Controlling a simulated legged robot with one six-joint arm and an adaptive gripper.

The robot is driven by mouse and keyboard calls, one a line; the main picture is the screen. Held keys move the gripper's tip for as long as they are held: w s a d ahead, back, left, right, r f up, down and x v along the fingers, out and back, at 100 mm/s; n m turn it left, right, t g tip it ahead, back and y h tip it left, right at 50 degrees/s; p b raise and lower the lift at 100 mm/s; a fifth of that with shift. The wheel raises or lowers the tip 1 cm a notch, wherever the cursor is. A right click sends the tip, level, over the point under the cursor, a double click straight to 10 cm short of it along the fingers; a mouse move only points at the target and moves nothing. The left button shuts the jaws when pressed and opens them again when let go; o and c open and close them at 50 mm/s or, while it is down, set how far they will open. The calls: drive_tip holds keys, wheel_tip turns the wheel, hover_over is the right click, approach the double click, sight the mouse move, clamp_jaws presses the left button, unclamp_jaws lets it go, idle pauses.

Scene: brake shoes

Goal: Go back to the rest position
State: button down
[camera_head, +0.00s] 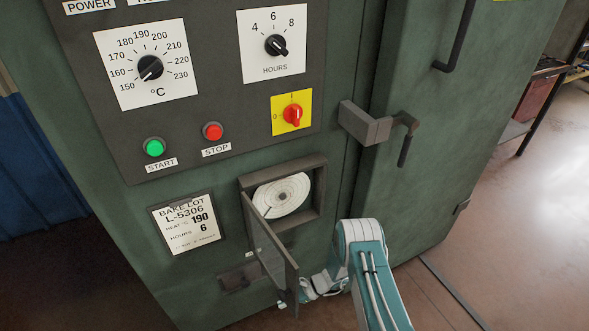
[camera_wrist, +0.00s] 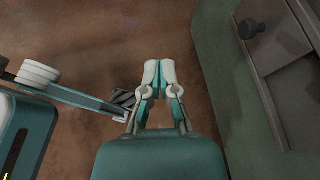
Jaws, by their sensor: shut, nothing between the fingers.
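My gripper (camera_wrist: 159,72) is shut and empty in the wrist view, its two pale fingertips together above the brown floor. In the head view my arm reaches in from the lower right, and the gripper is mostly hidden behind the open small door (camera_head: 270,248). That door swings out from a square recess (camera_head: 315,205) holding a round white chart disc (camera_head: 282,195). In the wrist view a green cabinet wall (camera_wrist: 225,110) stands right of the gripper, with a gap between them.
The green oven cabinet (camera_head: 345,190) carries a temperature dial (camera_head: 150,68), an hours dial (camera_head: 276,45), a green button (camera_head: 153,148), a red button (camera_head: 212,131) and a red switch (camera_head: 292,114). A bake lot card (camera_head: 186,224) hangs below. Open floor (camera_head: 530,220) lies at right.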

drive_tip(key=w+d+r+n+h, duration=0.1)
drive_tip(key=w+r+n, duration=0.15)
drive_tip(key=r, duration=0.75)
drive_tip(key=w+d+r+n+h, duration=0.2)
drive_tip(key=w+r, duration=0.1)
drive_tip(key=r, duration=0.7)
drive_tip(key=s+d+r+n+t+h, duration=0.1)
drive_tip(key=s+d+r+n, duration=0.1)
drive_tip(key=r, duration=0.6)
drive_tip(key=s+d+r+n+t+h, duration=0.1)
drive_tip(key=d+r+n, duration=0.1)
drive_tip(key=r, duration=0.7)
drive_tip(key=s+d+r+n+t+h, duration=0.3)
drive_tip(key=s+d+r, duration=0.3)
drive_tip(key=s+r, duration=0.3)
drive_tip(key=s+d+r+n+t+h, duration=0.3)
drive_tip(key=s+r, duration=0.6)
drive_tip(key=s, duration=0.3)
drive_tip(key=d+t+h, duration=0.1)
drive_tip(key=d, duration=0.1)
drive_tip(key=shift+s+d+r, duration=0.3)
drive_tip(key=shift+s+d, duration=0.05)
drive_tip(key=shift+d, duration=0.05)
drive_tip(key=shift+w+a, duration=0.1)
